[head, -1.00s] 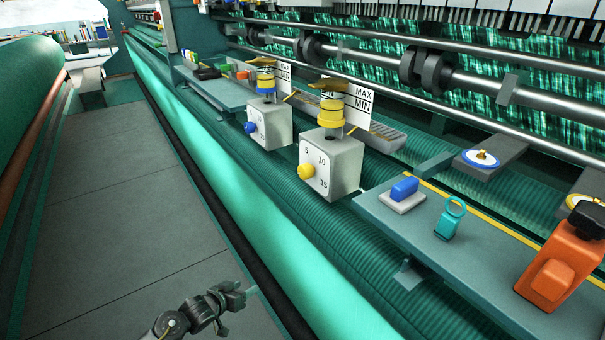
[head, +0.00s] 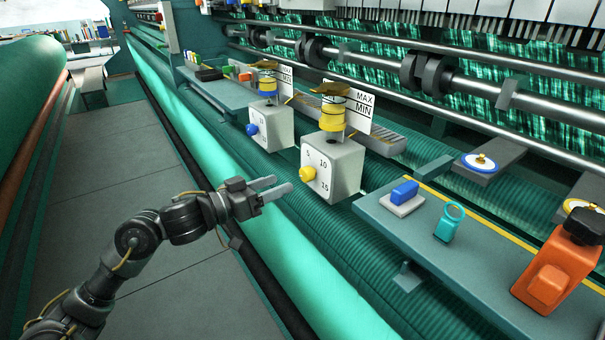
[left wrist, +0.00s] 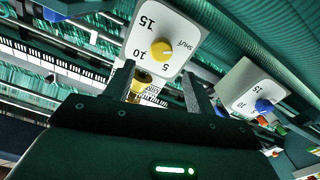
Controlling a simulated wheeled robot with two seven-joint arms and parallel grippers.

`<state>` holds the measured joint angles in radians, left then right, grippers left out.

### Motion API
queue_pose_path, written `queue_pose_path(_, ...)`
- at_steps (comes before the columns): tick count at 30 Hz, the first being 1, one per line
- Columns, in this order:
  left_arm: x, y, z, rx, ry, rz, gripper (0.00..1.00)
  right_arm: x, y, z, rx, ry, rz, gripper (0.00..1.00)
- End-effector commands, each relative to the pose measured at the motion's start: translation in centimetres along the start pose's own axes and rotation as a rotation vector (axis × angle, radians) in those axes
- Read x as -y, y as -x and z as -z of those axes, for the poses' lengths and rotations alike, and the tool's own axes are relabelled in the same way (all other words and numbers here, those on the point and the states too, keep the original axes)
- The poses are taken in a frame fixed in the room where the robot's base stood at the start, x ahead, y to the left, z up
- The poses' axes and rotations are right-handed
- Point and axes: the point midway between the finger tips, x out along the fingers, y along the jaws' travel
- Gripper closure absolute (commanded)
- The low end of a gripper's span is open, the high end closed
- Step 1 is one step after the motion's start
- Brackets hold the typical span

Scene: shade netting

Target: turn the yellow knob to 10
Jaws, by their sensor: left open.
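The yellow knob (head: 308,174) is on the front face of a white dial box (head: 341,169), whose 5, 10 and 15 marks show in the head view. The knob also shows in the left wrist view (left wrist: 162,50), with 5, 10, 15 and SHUT around it. I cannot tell surely where its pointer stands. My left gripper (head: 276,188) is open and empty, just left of the knob and apart from it, fingers pointing towards it. In the left wrist view its two fingers (left wrist: 158,76) stand below the knob, one to each side. My right gripper is not in view.
A similar box with a blue knob (head: 252,129) stands behind to the left. A shelf (head: 440,262) at the right holds a blue block (head: 404,191), a teal ring piece (head: 449,222) and an orange device (head: 560,268). A green roll (head: 265,222) runs below the boxes.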

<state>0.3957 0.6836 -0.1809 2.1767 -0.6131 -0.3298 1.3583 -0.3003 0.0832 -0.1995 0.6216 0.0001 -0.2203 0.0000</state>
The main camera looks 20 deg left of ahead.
Motion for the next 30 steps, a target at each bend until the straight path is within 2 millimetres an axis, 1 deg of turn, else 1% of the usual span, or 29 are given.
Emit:
queue_pose_path(1,0.0,-1.1,0.2,-0.004,0.003,-0.001,0.45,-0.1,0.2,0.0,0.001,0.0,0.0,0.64)
queue_pose_path(6,0.0,-4.2,0.2,-0.003,0.003,0.001,0.45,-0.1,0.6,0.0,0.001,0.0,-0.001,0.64)
queue_pose_path(9,0.0,-5.8,0.1,-0.002,0.002,0.001,0.45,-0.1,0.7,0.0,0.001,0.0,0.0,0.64)
queue_pose_path(12,0.1,-6.9,0.1,-0.002,0.001,0.003,0.45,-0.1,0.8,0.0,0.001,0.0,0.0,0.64)
queue_pose_path(18,0.1,-7.8,0.0,0.0,-0.001,0.003,0.45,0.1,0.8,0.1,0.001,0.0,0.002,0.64)
queue_pose_path(25,0.1,-7.9,0.0,0.0,-0.001,0.003,0.45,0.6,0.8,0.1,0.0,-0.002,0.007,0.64)
queue_pose_path(26,0.1,-7.9,0.0,0.0,-0.001,0.003,0.47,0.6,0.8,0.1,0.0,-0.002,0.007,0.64)
queue_pose_path(30,0.1,-7.9,0.0,-0.001,-0.001,0.003,0.66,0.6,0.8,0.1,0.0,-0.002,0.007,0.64)
